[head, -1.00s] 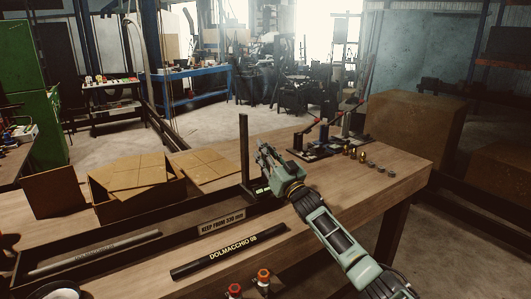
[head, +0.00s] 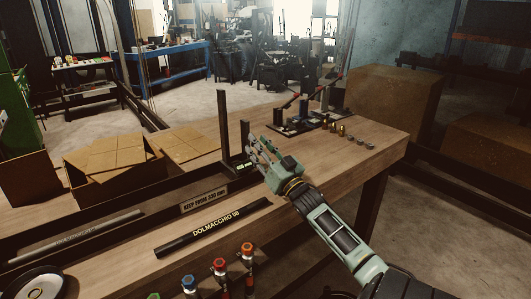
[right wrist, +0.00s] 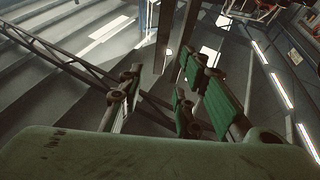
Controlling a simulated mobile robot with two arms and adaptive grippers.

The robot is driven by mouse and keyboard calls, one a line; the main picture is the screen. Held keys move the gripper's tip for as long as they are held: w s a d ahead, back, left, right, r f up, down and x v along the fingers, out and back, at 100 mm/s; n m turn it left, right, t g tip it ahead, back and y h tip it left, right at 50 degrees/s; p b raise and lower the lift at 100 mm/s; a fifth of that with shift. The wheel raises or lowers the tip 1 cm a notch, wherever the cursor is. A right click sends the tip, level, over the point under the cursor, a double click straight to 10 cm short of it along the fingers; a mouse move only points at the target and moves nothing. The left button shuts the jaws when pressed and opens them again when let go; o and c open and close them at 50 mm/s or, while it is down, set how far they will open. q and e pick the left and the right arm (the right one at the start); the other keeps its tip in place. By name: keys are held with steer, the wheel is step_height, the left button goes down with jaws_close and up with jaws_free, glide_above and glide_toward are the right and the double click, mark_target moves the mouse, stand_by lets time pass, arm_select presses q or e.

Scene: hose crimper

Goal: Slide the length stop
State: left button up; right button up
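The length stop appears to be the dark upright (head: 223,125) on a low base (head: 238,166) with a small green readout, at the far end of the dark trough. A shorter dark upright (head: 245,137) stands just right of it; I cannot tell whether it belongs to the stop. My right gripper (head: 257,155) is close on the right of the base, with no clear contact. In the right wrist view its green fingers (right wrist: 158,98) are spread, with nothing between the tips. My left gripper is out of view.
A sign (head: 204,198) marks the trough's front wall. A black hose labelled DOLMACCHIO 08 (head: 213,228) lies in front; a grey rod (head: 75,237) lies at left. Small fittings (head: 352,141) stand behind right. Coloured-cap bottles (head: 219,267) are at the front edge. A cardboard box (head: 120,175) stands behind the trough.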

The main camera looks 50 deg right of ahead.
steer(key=v, duration=0.3)
steer(key=shift+s, duration=0.15)
steer(key=shift+f, duration=0.15)
stand_by(0.5)
